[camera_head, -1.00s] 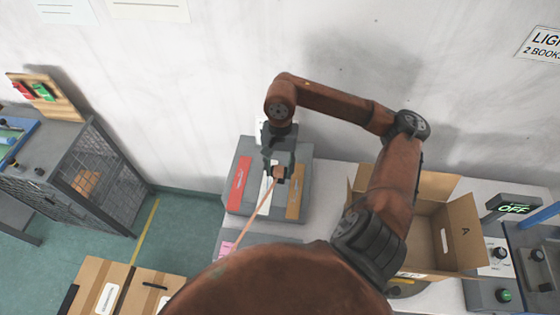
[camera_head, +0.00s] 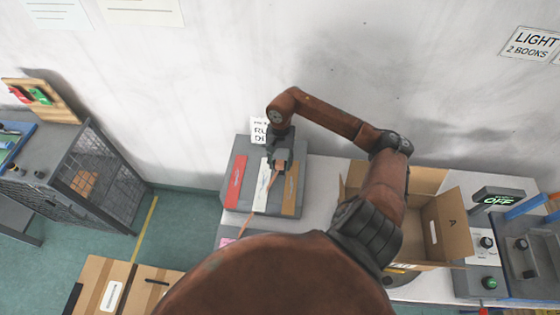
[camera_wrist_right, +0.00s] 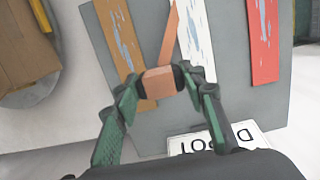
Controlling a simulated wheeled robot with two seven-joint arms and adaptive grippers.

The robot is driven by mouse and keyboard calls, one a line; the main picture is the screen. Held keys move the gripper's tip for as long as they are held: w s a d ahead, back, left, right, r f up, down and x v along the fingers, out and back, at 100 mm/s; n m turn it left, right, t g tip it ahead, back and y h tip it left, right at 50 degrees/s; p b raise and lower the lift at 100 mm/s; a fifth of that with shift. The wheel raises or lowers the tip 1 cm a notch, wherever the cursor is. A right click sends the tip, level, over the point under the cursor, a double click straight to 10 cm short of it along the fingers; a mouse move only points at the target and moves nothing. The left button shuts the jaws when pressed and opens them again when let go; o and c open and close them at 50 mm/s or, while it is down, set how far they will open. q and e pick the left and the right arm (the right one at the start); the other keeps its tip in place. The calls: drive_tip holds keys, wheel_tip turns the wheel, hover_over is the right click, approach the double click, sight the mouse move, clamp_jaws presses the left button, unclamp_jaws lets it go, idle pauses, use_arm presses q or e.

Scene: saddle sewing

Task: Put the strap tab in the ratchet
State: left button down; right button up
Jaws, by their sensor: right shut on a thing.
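My right gripper (camera_head: 279,166) is shut on a small orange-brown strap tab (camera_wrist_right: 158,83). It holds the tab over the grey board, near the white strip. In the right wrist view both fingertips (camera_wrist_right: 157,84) press on the tab's two ends. A thin tan strap (camera_wrist_right: 170,35) runs from the tab; in the head view the strap (camera_head: 259,200) curves down and left across the board, then passes behind my own body. I cannot make out a ratchet in either view. My left gripper is not in view.
The grey board (camera_head: 239,148) carries a red strip (camera_head: 236,182), a white strip (camera_head: 263,186) and a tan strip (camera_head: 291,188). A white sign (camera_head: 258,128) stands at its back edge. An open cardboard box (camera_head: 455,228) is to the right, beside a control panel (camera_head: 490,255).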

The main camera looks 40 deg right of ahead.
drive_tip(key=shift+f, duration=0.1)
drive_tip(key=shift+f+b, duration=0.1)
drive_tip(key=shift+b, duration=0.2)
drive_tip(key=o, duration=1.3)
